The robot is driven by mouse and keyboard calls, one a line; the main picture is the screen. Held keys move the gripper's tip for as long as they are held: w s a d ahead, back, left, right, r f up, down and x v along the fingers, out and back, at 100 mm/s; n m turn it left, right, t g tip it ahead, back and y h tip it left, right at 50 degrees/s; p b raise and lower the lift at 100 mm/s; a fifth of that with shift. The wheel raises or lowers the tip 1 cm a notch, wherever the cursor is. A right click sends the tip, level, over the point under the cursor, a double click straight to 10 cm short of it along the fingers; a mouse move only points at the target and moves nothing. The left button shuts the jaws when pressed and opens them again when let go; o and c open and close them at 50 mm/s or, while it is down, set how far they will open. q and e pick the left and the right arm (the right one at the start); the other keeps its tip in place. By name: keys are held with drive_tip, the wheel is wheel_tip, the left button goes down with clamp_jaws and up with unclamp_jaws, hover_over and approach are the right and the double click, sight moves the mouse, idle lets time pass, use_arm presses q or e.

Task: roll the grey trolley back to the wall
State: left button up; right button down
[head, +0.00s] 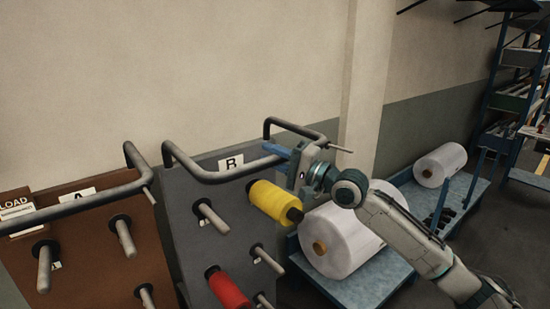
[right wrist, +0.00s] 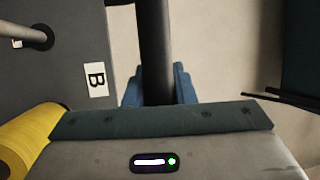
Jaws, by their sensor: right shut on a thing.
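The grey trolley (head: 190,235) stands in the middle of the head view, with a label B (head: 230,163) on its face. It carries a yellow spool (head: 268,200), a red spool (head: 229,290) and bare pegs. A dark grey handle (head: 215,176) runs along its top. My right gripper (head: 279,151) is shut on this handle near its right end. In the right wrist view the handle (right wrist: 154,50) passes between the blue fingers (right wrist: 158,88), and the yellow spool (right wrist: 28,140) shows at the lower left. The trolley's wheels are out of frame. My left gripper is not in view.
A brown trolley (head: 85,240) with label A and a LOAD sign (head: 16,208) stands close on the left. The pale wall (head: 200,70) is behind, with a pillar (head: 366,75). Large white rolls (head: 335,240) lie on blue pallets (head: 350,287) at right. Blue shelving (head: 510,90) stands far right.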

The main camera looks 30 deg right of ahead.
drive_tip(key=w, duration=0.6)
drive_tip(key=shift+w+a+r+b, duration=0.2)
drive_tip(key=shift+w+r+b, duration=0.1)
drive_tip(key=shift+w+b, duration=0.1)
drive_tip(key=c, duration=1.5)
unclamp_jaws()
drive_tip(key=o, duration=0.3)
drive_tip(key=shift+w+a, duration=0.1)
drive_tip(key=shift+w, duration=0.1)
drive_tip(key=shift+f, duration=0.15)
drive_tip(key=shift+f, duration=0.15)
